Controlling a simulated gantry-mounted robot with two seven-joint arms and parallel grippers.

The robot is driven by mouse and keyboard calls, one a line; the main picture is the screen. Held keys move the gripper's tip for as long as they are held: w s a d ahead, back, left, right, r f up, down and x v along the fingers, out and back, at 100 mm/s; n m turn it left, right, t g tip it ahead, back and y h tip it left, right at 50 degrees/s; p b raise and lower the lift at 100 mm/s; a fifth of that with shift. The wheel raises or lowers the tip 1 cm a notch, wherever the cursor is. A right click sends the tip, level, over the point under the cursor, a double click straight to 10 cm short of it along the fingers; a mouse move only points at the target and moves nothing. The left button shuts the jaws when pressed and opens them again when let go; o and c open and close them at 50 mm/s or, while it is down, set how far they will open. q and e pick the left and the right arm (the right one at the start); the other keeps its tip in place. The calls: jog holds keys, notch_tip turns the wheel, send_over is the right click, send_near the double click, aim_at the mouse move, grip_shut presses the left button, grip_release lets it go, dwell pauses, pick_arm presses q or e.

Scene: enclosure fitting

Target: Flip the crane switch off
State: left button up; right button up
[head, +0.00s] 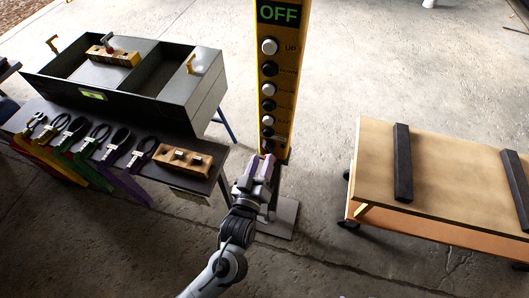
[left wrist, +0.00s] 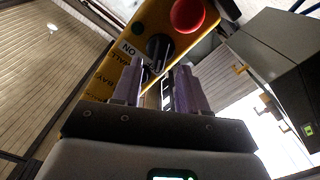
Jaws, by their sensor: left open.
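The yellow crane control box (head: 277,90) stands upright in the head view, with a black sign reading OFF (head: 279,13) in green at its top and a column of black and white buttons. In the left wrist view its underside end shows a red button (left wrist: 187,14), a black switch knob (left wrist: 158,50) and an ON label (left wrist: 128,48). My left gripper (head: 267,160) is open at the box's lower end. In the left wrist view its purple fingers (left wrist: 158,78) point at the knob, which shows between the tips; I cannot tell whether they touch it. My right gripper is out of view.
A grey open case (head: 125,83) and a dark table (head: 200,186) with several hand tools and a wooden block (head: 182,158) stand at left. A wooden cart (head: 455,160) with dark bars stands at right. Concrete floor is open between and behind them.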

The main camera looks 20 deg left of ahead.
pick_arm(q)
jog(key=s, duration=0.6)
jog(key=shift+s+d, duration=0.15)
jog(key=shift+d, duration=0.2)
jog(key=s+a+f+m+g+h, duration=0.2)
jog(key=s+a+f+m+g, duration=0.2)
jog(key=s+a+f+g, duration=0.15)
jog(key=s+a+f+m+g+p, duration=0.15)
jog(key=s+f+m+g, duration=0.35)
jog(key=s+g, duration=0.5)
notch_tip(320, 180, up, 27)
jog(key=t+p, duration=0.1)
jog(key=p, duration=2.5)
jog(key=shift+s, duration=0.4)
jog(key=shift+f, duration=0.1)
